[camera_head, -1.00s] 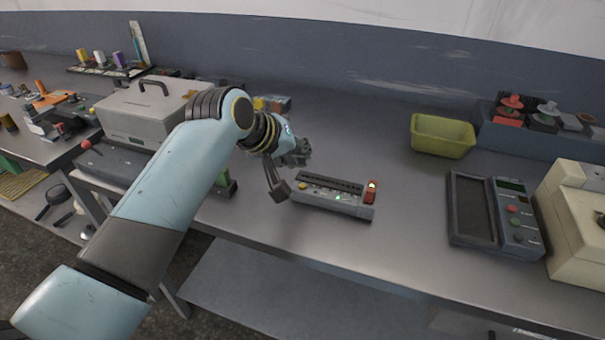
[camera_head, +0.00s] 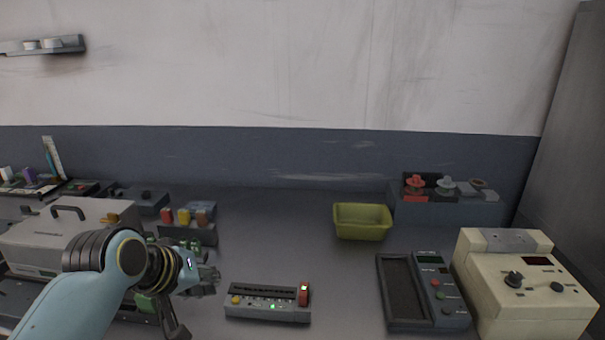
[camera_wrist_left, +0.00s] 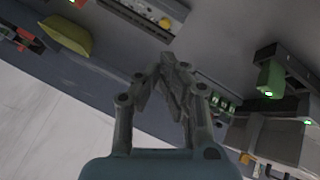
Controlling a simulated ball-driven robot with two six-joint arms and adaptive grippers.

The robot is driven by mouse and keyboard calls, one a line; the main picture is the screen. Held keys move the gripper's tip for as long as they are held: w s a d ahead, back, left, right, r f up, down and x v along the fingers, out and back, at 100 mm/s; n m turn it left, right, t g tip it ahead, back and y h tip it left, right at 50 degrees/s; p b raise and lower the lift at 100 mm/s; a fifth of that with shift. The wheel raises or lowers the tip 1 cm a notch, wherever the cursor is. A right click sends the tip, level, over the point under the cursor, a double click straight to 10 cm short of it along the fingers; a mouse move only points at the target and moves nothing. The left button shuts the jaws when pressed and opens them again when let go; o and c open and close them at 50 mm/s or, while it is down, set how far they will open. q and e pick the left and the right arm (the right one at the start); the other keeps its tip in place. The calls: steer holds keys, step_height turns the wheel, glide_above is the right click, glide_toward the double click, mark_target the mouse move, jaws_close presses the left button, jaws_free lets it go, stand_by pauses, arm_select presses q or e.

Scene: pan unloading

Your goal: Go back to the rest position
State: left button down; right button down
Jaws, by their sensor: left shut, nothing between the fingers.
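My left gripper (camera_head: 207,281) is in the lower left of the head view, its pale blue arm coming in from the left. It hangs over the workbench, just left of the grey device with green and red lights (camera_head: 268,303). In the left wrist view the two fingers (camera_wrist_left: 174,72) come together at their tips, with nothing held between them. My right gripper is in neither view.
A yellow-green bin (camera_head: 362,222) stands at the back. A dark tray device (camera_head: 404,290) and a cream machine (camera_head: 522,290) stand at the right. A grey box with a handle (camera_head: 55,235) stands left, behind my arm. The bench between device and bin is clear.

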arm_select(q)
steer(key=s+a+r+m+g+y, duration=0.1)
steer(key=s+a+m+g+y, duration=0.2)
steer(key=s, duration=1.1)
steer(key=s+a+r+m+g+y, duration=0.15)
steer(key=s+a, duration=0.35)
steer(key=s, duration=0.9)
step_height(320, 180, down, 37)
steer(key=s+a+g+h+b, duration=0.1)
steer(key=s+a+b, duration=0.15)
steer(key=b, duration=0.85)
steer(key=s+f+b, duration=0.4)
steer(key=s+f, duration=0.5)
steer(key=f, duration=0.3)
steer(key=s+a+f+g+b, duration=0.1)
steer(key=s+f+b, duration=0.3)
steer(key=s+f, duration=0.5)
step_height(320, 180, down, 3)
steer(key=shift+a+r, duration=0.1)
steer(key=shift+a, duration=0.05)
steer(key=shift+g, duration=0.25)
